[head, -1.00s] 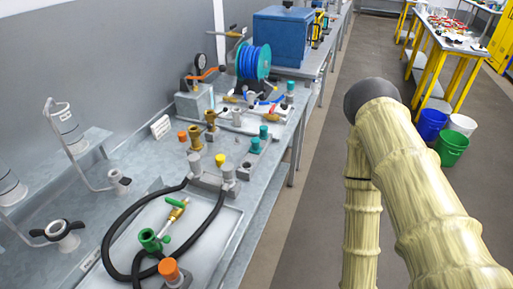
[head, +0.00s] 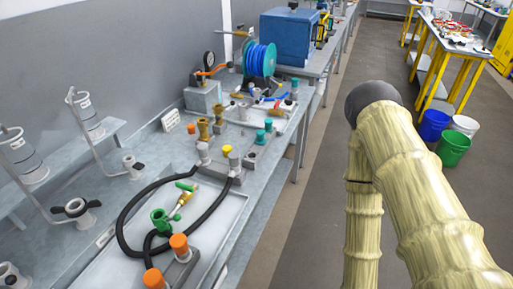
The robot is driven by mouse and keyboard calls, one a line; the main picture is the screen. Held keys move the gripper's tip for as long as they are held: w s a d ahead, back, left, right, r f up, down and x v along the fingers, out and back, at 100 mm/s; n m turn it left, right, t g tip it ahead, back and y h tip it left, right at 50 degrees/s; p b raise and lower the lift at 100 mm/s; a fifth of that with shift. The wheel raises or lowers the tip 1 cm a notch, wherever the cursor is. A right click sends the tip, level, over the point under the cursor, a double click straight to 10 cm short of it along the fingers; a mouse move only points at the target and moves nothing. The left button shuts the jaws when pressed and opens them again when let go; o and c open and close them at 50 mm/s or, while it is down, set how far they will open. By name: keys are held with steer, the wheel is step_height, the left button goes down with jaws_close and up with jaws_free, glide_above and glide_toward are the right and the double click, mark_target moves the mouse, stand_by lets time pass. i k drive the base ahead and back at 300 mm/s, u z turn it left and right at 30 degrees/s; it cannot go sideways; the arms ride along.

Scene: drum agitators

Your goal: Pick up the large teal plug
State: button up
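Small teal plugs stand on the grey bench in the head view. One teal plug (head: 260,136) sits on a grey block near the bench's right edge. Another teal plug (head: 268,125) is just behind it, and a third teal piece (head: 294,84) stands farther back. They are too small to tell surely which is the large one. My gripper is not in view; only pale, ribbed links of my arm show at the right, over the floor and apart from the bench.
The bench (head: 222,222) holds a black hose (head: 125,228), orange plugs (head: 179,246), a yellow plug (head: 227,150), brass fittings (head: 203,128) and a blue hose reel (head: 260,60). Buckets (head: 453,148) stand at the right. The aisle floor (head: 300,235) is clear.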

mark_target(261, 139)
steer(key=k, duration=0.25)
steer(key=z, duration=1.7)
steer(key=i, duration=2.95)
steer(key=u, duration=3.9)
steer(key=i, duration=0.25)
